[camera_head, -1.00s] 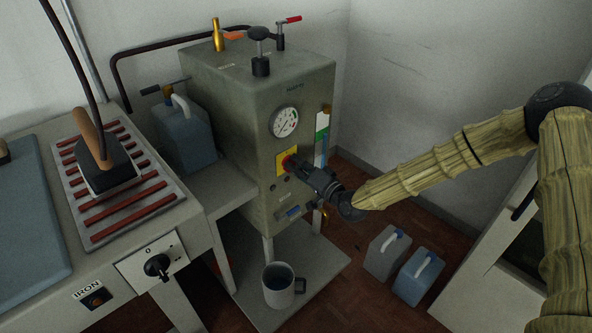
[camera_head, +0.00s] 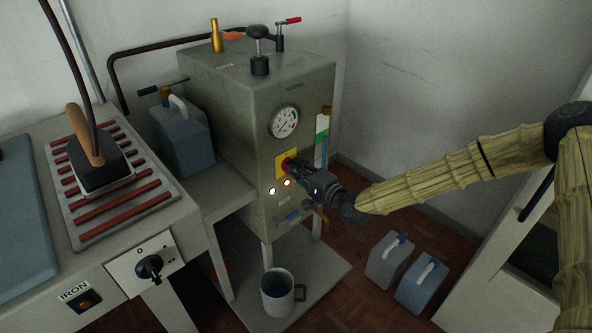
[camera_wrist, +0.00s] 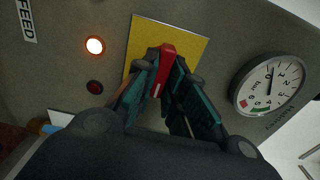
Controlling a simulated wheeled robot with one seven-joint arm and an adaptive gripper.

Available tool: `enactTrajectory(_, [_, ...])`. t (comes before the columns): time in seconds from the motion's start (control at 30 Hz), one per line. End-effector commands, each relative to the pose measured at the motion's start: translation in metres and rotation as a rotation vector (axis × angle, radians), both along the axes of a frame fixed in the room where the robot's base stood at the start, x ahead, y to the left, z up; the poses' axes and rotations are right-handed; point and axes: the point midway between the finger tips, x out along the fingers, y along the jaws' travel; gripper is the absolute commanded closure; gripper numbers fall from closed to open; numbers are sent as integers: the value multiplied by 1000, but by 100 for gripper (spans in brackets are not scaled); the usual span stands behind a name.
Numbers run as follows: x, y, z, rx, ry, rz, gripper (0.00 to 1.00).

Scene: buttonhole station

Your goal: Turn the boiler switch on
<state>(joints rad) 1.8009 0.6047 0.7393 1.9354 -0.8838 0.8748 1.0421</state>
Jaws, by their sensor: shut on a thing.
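The boiler (camera_head: 255,130) is a tall grey-green cabinet in the head view. On its front is a yellow plate (camera_head: 280,162), which also shows in the wrist view (camera_wrist: 196,47). The red switch handle (camera_wrist: 167,58) stands out from this plate, with a white line on it. My gripper (camera_head: 296,169) is at the plate, its fingers (camera_wrist: 162,88) closed on both sides of the handle. The wrist view shows one lit lamp (camera_wrist: 95,45) and one dark red lamp (camera_wrist: 95,87).
A round gauge (camera_head: 284,121) sits above the plate and a sight glass (camera_head: 321,140) to its right. A mug (camera_head: 277,293) stands on the low shelf. Canisters (camera_head: 389,261) stand on the floor. An iron (camera_head: 97,165) rests on the table at left.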

Motion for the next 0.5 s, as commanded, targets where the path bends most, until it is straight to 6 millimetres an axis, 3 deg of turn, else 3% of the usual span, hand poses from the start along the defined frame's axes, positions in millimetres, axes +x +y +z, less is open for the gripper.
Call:
enactTrajectory(0.33, [0, -1, -2, 2, 4, -2, 100])
enactTrajectory(0.37, [0, -1, -2, 2, 4, -2, 86])
enactTrajectory(0.4, [0, -1, -2, 2, 4, -2, 78])
enactTrajectory(0.5, [0, -1, -1, 1, 3, -1, 66])
